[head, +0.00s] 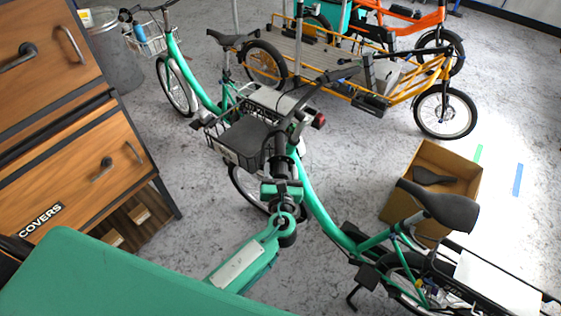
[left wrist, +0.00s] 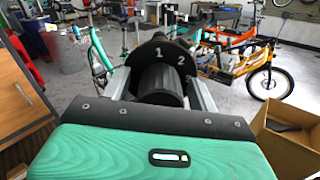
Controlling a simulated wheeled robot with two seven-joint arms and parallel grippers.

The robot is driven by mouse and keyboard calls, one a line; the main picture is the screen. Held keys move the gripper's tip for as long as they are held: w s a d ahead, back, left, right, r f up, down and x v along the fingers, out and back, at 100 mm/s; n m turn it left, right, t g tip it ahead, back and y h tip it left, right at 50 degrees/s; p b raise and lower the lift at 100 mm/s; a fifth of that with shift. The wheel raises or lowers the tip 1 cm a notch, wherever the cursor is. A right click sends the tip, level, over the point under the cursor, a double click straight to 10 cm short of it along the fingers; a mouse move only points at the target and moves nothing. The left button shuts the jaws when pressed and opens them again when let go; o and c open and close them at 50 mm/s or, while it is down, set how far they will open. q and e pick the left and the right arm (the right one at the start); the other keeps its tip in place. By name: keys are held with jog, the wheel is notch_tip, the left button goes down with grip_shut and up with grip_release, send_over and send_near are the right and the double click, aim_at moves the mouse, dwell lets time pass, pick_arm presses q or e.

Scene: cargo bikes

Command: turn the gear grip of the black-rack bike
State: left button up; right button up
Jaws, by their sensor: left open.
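The near bike has a green frame (head: 318,205) and a black rear rack (head: 447,265) at the lower right of the head view. Its black ribbed gear grip (left wrist: 160,86) is in the middle of the left wrist view, with a dark dial plate (left wrist: 167,55) marked 1 and 2 just beyond it. My left gripper (head: 290,137) is at the bike's handlebar. In the left wrist view its two fingers (left wrist: 162,92) are open, one on each side of the grip. I cannot tell whether they touch it. In the head view my wrist hides much of the grip. My right gripper is not in view.
A wooden drawer cabinet (head: 70,150) stands at the left. A black front basket (head: 232,160) is close beside my left gripper. A cardboard box (head: 400,207) holding a saddle stands right of the bike. Another green bike (head: 197,85) and a yellow cargo bike (head: 400,97) are behind.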

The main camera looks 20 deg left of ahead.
pick_arm(q)
jog(key=shift+w+a, duration=0.15)
jog(key=shift+w, duration=0.25)
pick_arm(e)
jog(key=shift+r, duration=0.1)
pick_arm(q)
jog(key=c, duration=0.9)
jog(key=shift+c, duration=0.4)
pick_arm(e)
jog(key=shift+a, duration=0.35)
